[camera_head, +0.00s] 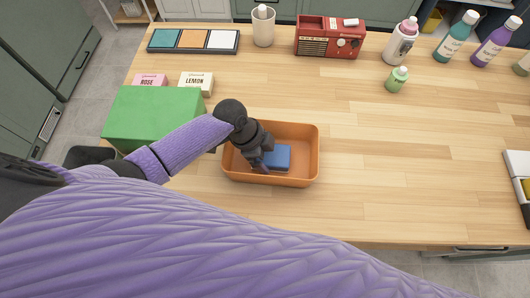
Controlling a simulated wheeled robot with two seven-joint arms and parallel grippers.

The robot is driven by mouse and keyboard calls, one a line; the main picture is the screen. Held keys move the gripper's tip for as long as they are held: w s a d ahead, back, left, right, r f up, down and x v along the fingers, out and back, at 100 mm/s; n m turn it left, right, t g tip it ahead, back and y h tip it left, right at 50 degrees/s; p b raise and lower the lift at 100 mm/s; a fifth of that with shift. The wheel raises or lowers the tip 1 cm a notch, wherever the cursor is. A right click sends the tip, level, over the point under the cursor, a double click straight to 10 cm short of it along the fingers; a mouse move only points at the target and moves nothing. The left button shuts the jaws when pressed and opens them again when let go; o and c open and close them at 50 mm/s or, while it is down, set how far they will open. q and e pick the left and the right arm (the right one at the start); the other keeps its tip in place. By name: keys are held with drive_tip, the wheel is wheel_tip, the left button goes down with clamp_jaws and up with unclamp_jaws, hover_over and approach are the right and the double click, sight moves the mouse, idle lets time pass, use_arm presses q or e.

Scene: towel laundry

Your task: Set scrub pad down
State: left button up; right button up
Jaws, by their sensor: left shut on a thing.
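A blue scrub pad (279,156) is inside an orange rectangular tub (305,143) near the table's front edge. My left gripper (262,164) reaches down into the tub from the left and is shut on the pad at its left end. The gripper hides part of the pad, so I cannot tell whether the pad touches the tub's floor. My right gripper is not in view.
A green box (150,117) stands left of the tub, under my left arm. Soap boxes, a tray of coloured tiles, a white cup (263,27), a red radio (328,40) and several bottles line the back. The wooden table (420,150) is clear right of the tub.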

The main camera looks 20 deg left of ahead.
use_arm(q)
drive_tip(key=o, duration=1.1)
drive_tip(key=shift+a+r, duration=0.1)
drive_tip(key=shift+r, duration=0.3)
drive_tip(key=p+v, duration=0.3)
drive_tip(key=v, duration=0.8)
drive_tip(key=shift+a+r, duration=0.1)
drive_tip(key=shift+r, duration=0.1)
